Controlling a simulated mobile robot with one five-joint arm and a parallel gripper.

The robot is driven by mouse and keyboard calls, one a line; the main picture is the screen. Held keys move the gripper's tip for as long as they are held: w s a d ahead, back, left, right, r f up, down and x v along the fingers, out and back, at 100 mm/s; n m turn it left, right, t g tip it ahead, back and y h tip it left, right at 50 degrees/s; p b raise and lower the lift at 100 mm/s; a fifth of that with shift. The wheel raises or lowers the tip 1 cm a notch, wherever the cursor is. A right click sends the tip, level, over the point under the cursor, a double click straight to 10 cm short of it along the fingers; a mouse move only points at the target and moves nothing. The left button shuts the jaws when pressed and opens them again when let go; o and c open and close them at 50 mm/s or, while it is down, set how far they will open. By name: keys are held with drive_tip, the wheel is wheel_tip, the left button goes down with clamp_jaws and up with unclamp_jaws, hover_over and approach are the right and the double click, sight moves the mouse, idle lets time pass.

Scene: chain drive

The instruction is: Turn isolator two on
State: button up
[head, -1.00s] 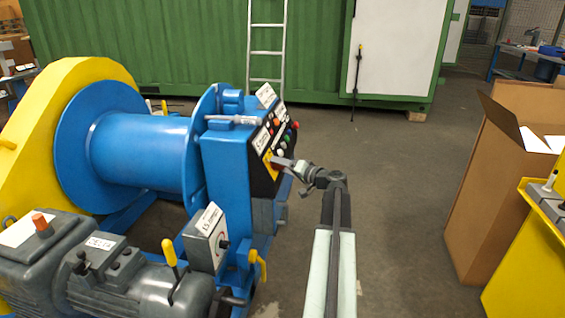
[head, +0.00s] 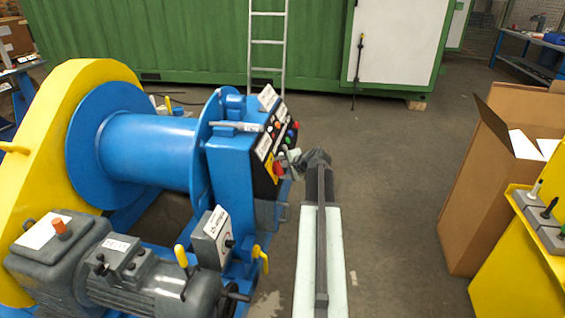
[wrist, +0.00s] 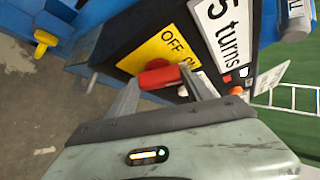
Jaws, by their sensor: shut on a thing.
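A red rotary handle (wrist: 158,75) sits on a yellow plate (wrist: 160,50) marked OFF and ON, on the dark face of a blue cabinet. One end of the handle lies close to the word ON. My gripper (wrist: 161,82) is shut on the red handle, with one finger on each side of it. In the head view the red handle (head: 278,169) shows low on the cabinet panel, and my gripper (head: 287,160) is beside it, partly hidden by my wrist. No label reading isolator two is legible.
A white plate reading "5 turns" (wrist: 225,40) is beside the yellow plate. Coloured buttons (head: 284,132) are higher on the panel. A grey box with a black knob (head: 229,243) and a yellow lever (head: 261,258) stand nearer.

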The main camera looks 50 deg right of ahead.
drive_tip(key=shift+w+d+r+m+g+y+p, duration=0.1)
drive_tip(key=shift+m+g+y+p, duration=0.1)
drive_tip(key=shift+m+g+p, duration=0.45)
drive_tip(key=shift+w+r+m+g+y+p, duration=0.1)
drive_tip(key=shift+m+g+y+p, duration=0.2)
drive_tip(key=shift+m+p, duration=0.55)
drive_tip(key=o, duration=1.4)
drive_tip(key=shift+c, duration=0.2)
drive_tip(key=shift+s, duration=0.1)
drive_tip(key=p+v, duration=0.6)
drive_tip(key=v, duration=0.1)
drive_tip(key=shift+s+r, duration=0.25)
